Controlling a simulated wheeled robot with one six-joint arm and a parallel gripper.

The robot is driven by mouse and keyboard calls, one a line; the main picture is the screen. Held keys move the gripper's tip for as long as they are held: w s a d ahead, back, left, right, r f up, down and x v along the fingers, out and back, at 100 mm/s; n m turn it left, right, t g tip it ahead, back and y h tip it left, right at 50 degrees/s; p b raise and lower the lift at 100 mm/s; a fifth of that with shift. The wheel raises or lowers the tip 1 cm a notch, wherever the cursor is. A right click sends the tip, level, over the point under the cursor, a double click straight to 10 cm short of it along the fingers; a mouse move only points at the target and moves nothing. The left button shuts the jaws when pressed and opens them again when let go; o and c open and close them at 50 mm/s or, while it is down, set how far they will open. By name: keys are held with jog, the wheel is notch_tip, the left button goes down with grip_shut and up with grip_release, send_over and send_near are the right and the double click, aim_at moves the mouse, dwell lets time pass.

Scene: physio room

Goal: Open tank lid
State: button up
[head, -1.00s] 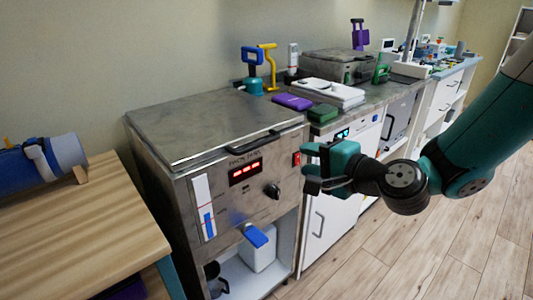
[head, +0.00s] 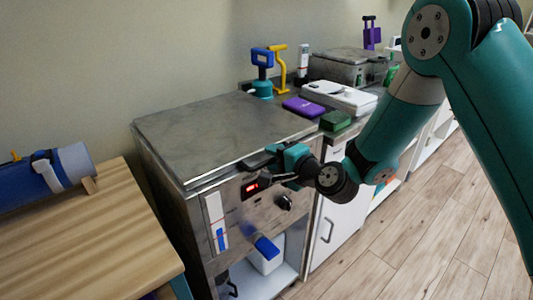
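The steel tank (head: 175,215) stands against the wall, with its flat grey lid (head: 220,138) lying shut on top. The lid's dark handle runs along its front edge and is mostly hidden behind my gripper. My gripper (head: 264,163) is at the front edge of the lid, at or very near the handle, above the red display (head: 252,187). Its fingers point left. I cannot tell whether they touch or enclose the handle. A black knob (head: 284,202) sits below my gripper on the front panel.
A wooden table (head: 80,235) with a blue roll (head: 45,178) stands at the left. Right of the tank, a counter holds a purple box (head: 304,107), a green box (head: 336,121) and a white device (head: 340,97). The floor (head: 415,240) at the right is clear.

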grip_shut()
